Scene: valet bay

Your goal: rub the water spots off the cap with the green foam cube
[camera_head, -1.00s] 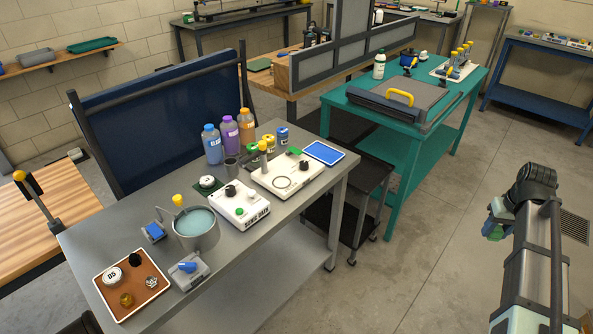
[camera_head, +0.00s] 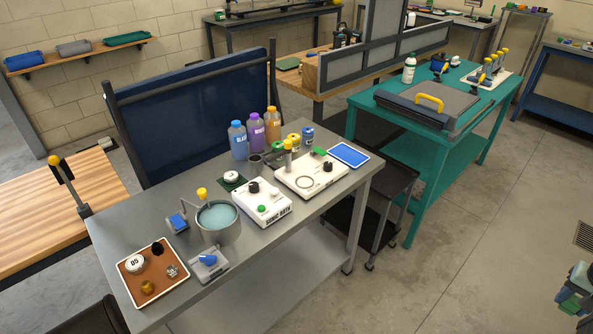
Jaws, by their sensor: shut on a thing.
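My gripper (camera_head: 572,298) is at the lower right edge, partly cut off. A white round cap-like piece marked with dark figures (camera_head: 134,264) sits on the brown tray (camera_head: 150,291) at the bench's near left. Another white round piece with a dark mark (camera_head: 231,177) lies on a small dark green mat. I cannot tell which is the task's cap. Water spots are too small to see.
The bench also holds a pot of bluish water (camera_head: 217,216), a white bath unit (camera_head: 262,206), a white plate with a post (camera_head: 312,181), several bottles (camera_head: 256,133) and a blue pad (camera_head: 349,154). A black cart (camera_head: 388,190) and teal table (camera_head: 400,112) stand behind. The floor at right is clear.

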